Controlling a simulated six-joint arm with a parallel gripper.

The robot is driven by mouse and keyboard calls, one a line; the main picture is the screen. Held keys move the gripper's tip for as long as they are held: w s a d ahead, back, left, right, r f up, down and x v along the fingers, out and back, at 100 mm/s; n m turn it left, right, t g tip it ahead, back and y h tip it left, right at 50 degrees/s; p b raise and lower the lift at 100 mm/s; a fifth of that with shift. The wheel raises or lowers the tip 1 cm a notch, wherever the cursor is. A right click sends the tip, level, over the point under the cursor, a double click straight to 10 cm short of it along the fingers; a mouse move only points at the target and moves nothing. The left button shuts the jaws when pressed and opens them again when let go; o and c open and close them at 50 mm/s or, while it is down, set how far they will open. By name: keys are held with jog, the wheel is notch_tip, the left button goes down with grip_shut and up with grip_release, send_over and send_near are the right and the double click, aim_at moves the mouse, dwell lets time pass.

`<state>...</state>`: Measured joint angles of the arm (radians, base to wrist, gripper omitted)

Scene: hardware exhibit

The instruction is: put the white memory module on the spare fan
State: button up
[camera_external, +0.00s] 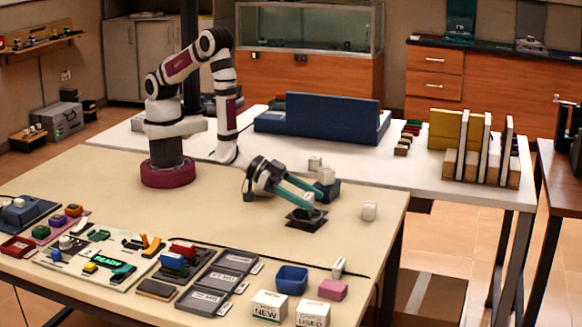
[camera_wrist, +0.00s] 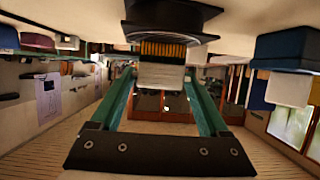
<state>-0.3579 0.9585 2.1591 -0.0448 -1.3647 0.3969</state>
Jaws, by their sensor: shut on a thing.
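My gripper (camera_external: 308,201) has green fingers and points down at the tan table, right of my base. In the wrist view, the gripper (camera_wrist: 160,82) is shut on a white memory module (camera_wrist: 160,76) with a row of gold contacts along one edge. The black spare fan (camera_wrist: 170,14) appears at the top of that view, right by the contact edge. In the external view the dark square fan (camera_external: 303,223) lies flat under the fingertips. The module is mostly hidden there by the fingers. I cannot tell whether module and fan touch.
A blue block (camera_external: 329,190) with a white piece on it stands just behind the fan. A white block (camera_external: 369,211) stands to the right. Grey trays (camera_external: 218,279), a blue bin (camera_external: 292,279) and a pink block (camera_external: 333,290) line the front. The table left of the fan is clear.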

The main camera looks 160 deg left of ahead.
jog(key=o, duration=1.2)
jog(key=shift+f, duration=0.1)
